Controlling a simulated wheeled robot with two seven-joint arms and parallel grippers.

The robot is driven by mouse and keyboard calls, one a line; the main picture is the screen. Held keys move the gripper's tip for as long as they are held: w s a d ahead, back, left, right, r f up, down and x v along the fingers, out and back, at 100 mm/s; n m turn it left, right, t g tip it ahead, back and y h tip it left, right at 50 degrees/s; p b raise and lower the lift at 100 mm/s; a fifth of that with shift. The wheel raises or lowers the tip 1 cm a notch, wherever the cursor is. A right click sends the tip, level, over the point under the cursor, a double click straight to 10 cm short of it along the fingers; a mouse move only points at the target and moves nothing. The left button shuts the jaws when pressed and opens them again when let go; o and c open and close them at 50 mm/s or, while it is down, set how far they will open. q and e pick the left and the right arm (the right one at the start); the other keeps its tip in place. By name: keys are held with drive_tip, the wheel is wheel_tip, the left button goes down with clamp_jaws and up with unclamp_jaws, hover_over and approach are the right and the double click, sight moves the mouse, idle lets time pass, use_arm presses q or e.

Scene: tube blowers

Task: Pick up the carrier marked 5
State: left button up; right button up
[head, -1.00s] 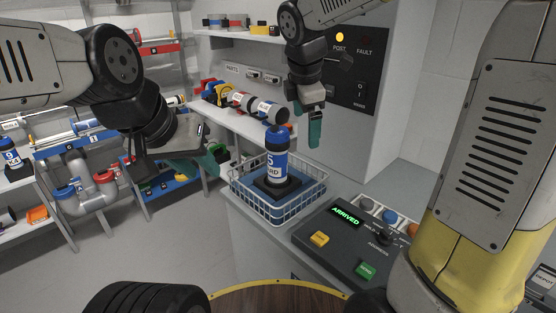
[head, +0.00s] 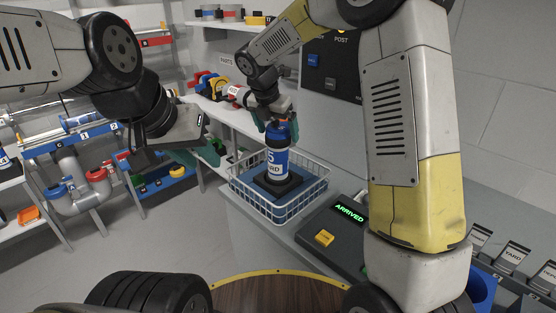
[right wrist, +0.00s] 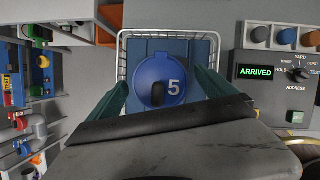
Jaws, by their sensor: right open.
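My right gripper (head: 271,122) is open at the top of the carrier. In the right wrist view its green fingers (right wrist: 163,92) lie on either side of the blue top, with gaps showing. My left gripper (head: 211,149) is off to the left, away from the basket; its fingertips overlap in view.
A control box (head: 327,232) with a lit ARRIVED display stands right of the basket. A shelf (head: 222,117) with other carriers runs behind the basket. Racks and pipes (head: 75,195) are at the left.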

drive_tip(key=shift+x, duration=0.8)
clamp_jaws()
drive_tip(key=shift+r, duration=0.15)
